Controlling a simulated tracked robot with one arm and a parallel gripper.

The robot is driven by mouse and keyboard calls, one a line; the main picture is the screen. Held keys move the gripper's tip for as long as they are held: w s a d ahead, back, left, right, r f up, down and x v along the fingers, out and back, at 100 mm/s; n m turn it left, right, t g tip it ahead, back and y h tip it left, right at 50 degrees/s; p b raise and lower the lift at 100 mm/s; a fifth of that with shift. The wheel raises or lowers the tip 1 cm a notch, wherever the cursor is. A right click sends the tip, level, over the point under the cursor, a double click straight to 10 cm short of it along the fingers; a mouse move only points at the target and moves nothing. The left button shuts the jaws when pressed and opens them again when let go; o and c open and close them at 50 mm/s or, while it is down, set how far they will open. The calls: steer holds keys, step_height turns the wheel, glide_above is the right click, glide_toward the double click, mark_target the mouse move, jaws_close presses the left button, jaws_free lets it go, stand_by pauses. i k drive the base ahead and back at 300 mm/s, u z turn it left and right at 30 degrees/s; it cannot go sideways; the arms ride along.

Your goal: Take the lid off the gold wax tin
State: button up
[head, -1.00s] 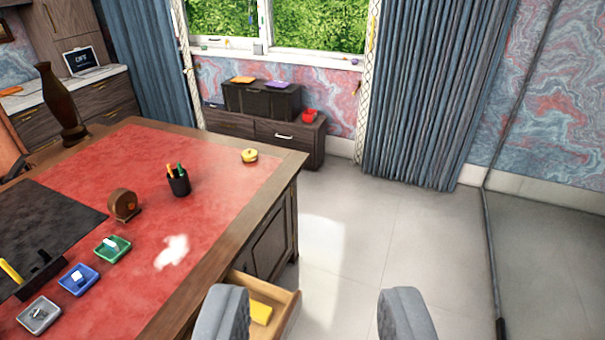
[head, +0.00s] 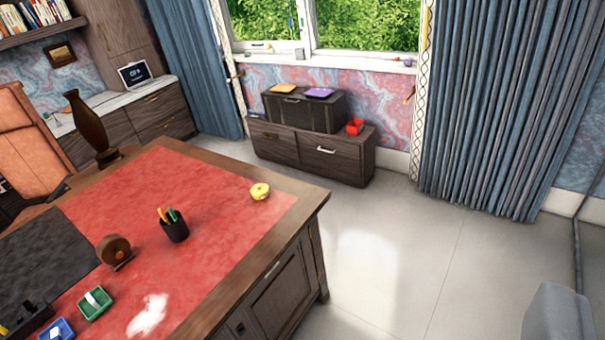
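The gold wax tin (head: 260,191) is a small round yellow-gold tin on the red leather desk top, near the far right corner. It is too small to make out the lid apart from the tin. Only one grey finger of my gripper (head: 559,314) shows, at the bottom right edge; the other finger is out of view. Nothing lies against the visible finger and bare floor shows beside it. My gripper is well apart from the tin, to the right of the desk in the picture.
The desk (head: 225,290) fills the left. A black pen cup (head: 174,230), a round brown wooden object (head: 114,251) and a green tray (head: 94,304) stand on it. A low cabinet (head: 340,160) stands under the window. The floor (head: 400,260) right of the desk is clear.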

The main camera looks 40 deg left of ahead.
mark_target(259, 190)
steer(key=z, duration=0.1)
steer(key=i, duration=1.25)
steer(key=u, duration=0.35)
steer(key=i, duration=1.2)
steer(key=u, duration=1.4)
steer(key=i, duration=1)
steer(key=u, duration=0.65)
